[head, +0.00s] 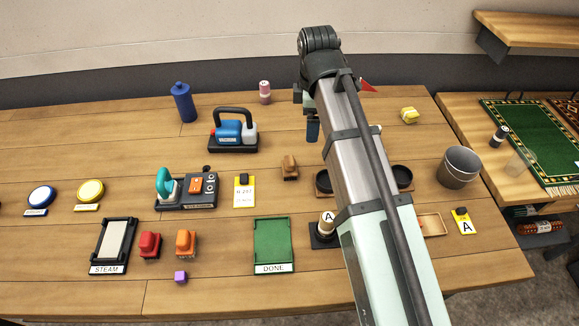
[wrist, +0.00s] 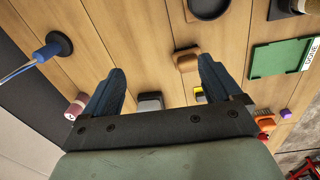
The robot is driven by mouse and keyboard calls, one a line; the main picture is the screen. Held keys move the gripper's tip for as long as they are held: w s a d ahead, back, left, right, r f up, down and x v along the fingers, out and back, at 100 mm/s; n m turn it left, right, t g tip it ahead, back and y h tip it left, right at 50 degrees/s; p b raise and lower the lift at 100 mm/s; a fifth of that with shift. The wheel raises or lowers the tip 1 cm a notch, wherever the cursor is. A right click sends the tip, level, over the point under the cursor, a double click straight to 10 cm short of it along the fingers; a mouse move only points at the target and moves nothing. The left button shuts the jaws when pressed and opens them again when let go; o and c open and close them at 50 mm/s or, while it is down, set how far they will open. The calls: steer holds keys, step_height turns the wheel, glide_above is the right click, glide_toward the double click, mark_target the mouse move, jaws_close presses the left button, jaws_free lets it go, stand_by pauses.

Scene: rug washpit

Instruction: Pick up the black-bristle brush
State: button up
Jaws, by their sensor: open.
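My gripper (head: 312,130) hangs over the back middle of the table, partly hidden by my arm in the head view. In the wrist view my gripper (wrist: 162,70) shows two blue fingers spread apart with nothing between them. A small wooden-backed brush-like block (head: 290,168) stands on the table, below and left of the gripper in the head view. In the wrist view this block (wrist: 186,60) lies just beyond the fingertips, nearer the right one, and apart from them. A red brush-like block (head: 149,245) and an orange one (head: 186,243) stand at front left.
A green DONE tray (head: 272,245) and a STEAM tray (head: 114,245) lie in front. Bare wood surrounds that block. A grey bucket (head: 459,167) stands right.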

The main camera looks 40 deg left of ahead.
steer(key=n, duration=0.1)
glide_above(289, 160)
steer(key=w, duration=0.1)
steer(key=shift+n, duration=0.3)
steer(key=f, duration=0.8)
steer(key=shift+s, duration=0.2)
steer(key=shift+s+f, duration=0.2)
steer(key=shift+f, duration=2.45)
steer(key=c, duration=1.2)
steer(key=shift+r, duration=0.15)
